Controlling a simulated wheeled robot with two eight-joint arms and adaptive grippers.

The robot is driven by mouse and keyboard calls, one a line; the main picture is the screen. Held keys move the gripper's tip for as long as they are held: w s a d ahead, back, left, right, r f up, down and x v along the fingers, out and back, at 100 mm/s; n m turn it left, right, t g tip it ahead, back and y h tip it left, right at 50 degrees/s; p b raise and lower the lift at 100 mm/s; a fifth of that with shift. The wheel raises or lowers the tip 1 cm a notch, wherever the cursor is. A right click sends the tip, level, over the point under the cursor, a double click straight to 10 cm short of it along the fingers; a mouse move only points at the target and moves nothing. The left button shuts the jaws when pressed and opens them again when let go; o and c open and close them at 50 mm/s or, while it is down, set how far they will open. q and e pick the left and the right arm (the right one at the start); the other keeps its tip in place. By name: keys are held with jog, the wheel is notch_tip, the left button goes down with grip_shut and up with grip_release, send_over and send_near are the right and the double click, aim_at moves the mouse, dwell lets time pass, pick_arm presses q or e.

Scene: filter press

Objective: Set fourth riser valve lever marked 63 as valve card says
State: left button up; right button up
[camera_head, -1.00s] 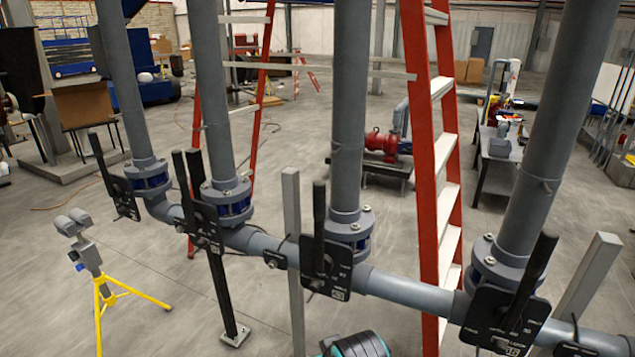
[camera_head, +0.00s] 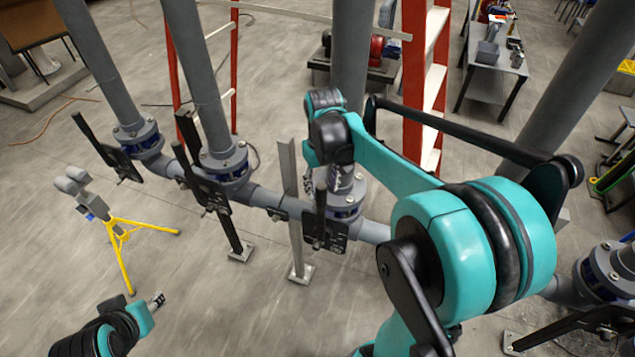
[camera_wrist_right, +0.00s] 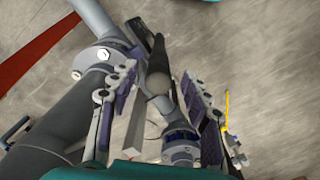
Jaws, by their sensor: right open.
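Several grey risers with black valve levers stand along a low grey pipe. The leftmost lever (camera_head: 92,137) leans left; the second riser's lever (camera_head: 186,130) is also raised. The third riser's lever (camera_head: 320,195) stands nearly upright. A fourth riser's valve plate (camera_head: 585,325) is at the lower right. No number is legible, so I cannot tell which is 63. My right gripper (camera_head: 316,180) is at the third valve, partly hidden by its wrist. In the right wrist view its open fingers (camera_wrist_right: 160,95) stand either side of a dark lever (camera_wrist_right: 157,62). My left gripper (camera_head: 157,299) is low left, away from the valves.
A red ladder (camera_head: 428,90) stands behind the third riser. A yellow tripod (camera_head: 122,250) stands at the left. A grey post (camera_head: 289,190) rises just left of the third valve. A bench (camera_head: 495,65) is at the back right. Open floor lies in front of the pipe.

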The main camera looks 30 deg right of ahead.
aim_at(321, 202)
jog(key=shift+w+f, duration=0.15)
jog(key=shift+f, duration=0.05)
notch_tip(321, 202, down, 6)
jog(key=shift+d+f+p, duration=0.1)
jog(key=shift+p, duration=0.2)
jog(key=shift+w+f, duration=0.15)
jog(key=shift+f, duration=0.45)
grip_shut()
